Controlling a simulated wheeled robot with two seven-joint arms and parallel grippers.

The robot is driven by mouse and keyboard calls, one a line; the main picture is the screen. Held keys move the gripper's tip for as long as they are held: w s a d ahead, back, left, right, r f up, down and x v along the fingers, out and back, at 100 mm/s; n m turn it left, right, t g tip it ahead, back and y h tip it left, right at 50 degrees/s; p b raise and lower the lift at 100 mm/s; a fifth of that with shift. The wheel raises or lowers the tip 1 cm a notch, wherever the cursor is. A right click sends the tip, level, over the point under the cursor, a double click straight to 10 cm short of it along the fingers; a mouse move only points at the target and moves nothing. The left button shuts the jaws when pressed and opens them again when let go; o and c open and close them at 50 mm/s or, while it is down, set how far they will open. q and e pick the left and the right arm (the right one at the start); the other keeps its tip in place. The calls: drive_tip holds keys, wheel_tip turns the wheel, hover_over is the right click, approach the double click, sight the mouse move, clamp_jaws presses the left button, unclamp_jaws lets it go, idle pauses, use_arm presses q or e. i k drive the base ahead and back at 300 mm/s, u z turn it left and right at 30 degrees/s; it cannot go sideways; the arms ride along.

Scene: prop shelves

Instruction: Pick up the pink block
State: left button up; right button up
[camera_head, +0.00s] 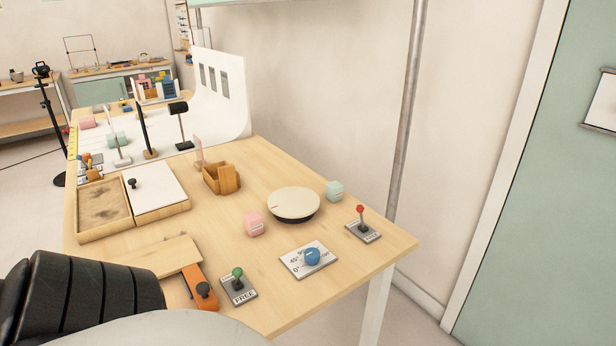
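A small pink block (254,224) sits on the wooden table (215,240), left of and in front of a round cream turntable-like disc (294,203). It is upright and nothing touches it. Another pinkish block (88,123) lies far back on the white surface at the left. Neither of my grippers shows in the head view. A black ribbed part and a grey rounded part at the bottom left look like mine.
A mint block (334,190) stands right of the disc. A red-knobbed lever (362,223), a blue dial (312,257), a green-knobbed lever (238,284) and an orange tool (200,290) line the front. A wooden box (222,178) and a sand tray (104,203) stand behind.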

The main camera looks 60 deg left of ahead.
sight(253, 221)
drive_tip(key=i, duration=2.05)
drive_tip(key=u, duration=3.8)
